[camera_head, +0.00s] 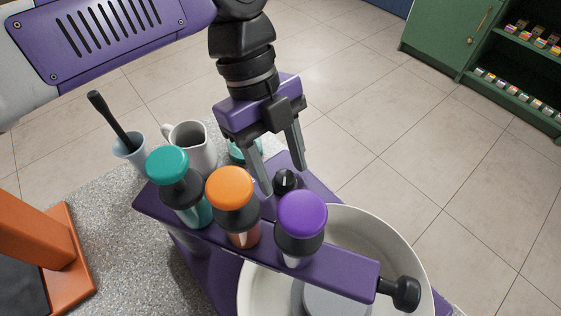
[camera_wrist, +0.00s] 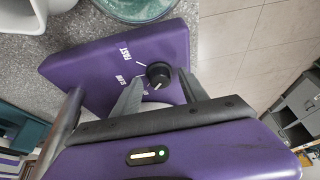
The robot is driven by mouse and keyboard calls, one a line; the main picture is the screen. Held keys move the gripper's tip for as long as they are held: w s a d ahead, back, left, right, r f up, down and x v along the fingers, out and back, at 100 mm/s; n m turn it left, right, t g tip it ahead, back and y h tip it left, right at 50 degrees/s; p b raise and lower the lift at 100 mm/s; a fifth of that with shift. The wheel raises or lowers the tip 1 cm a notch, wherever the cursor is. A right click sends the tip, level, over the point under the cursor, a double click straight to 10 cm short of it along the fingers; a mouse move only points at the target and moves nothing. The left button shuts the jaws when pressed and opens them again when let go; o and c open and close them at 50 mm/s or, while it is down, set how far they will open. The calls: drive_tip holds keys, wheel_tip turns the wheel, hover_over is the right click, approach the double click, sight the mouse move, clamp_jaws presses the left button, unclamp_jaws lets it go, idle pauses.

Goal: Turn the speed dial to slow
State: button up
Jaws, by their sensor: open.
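The speed dial is a small round black knob (camera_head: 285,182) on the purple panel behind the dispensers, with a short white pointer line. It also shows in the wrist view (camera_wrist: 159,72), where its pointer is toward the lower edge of the knob. White printed words FAST (camera_wrist: 124,50) and SLOW (camera_wrist: 121,82), with short white marks, lie left of it there. My gripper (camera_head: 282,178) is open and points down, its two fingers on either side of the knob. In the wrist view the gripper (camera_wrist: 161,78) also straddles it; I cannot tell whether either finger touches.
Teal (camera_head: 168,163), orange (camera_head: 230,188) and purple (camera_head: 302,213) topped dispensers stand close in front of the dial. A white bowl (camera_head: 400,238) is at right. A grey mug (camera_head: 192,146) and a light blue cup (camera_head: 129,149) stand behind left on the speckled counter (camera_head: 110,195).

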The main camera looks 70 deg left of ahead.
clamp_jaws()
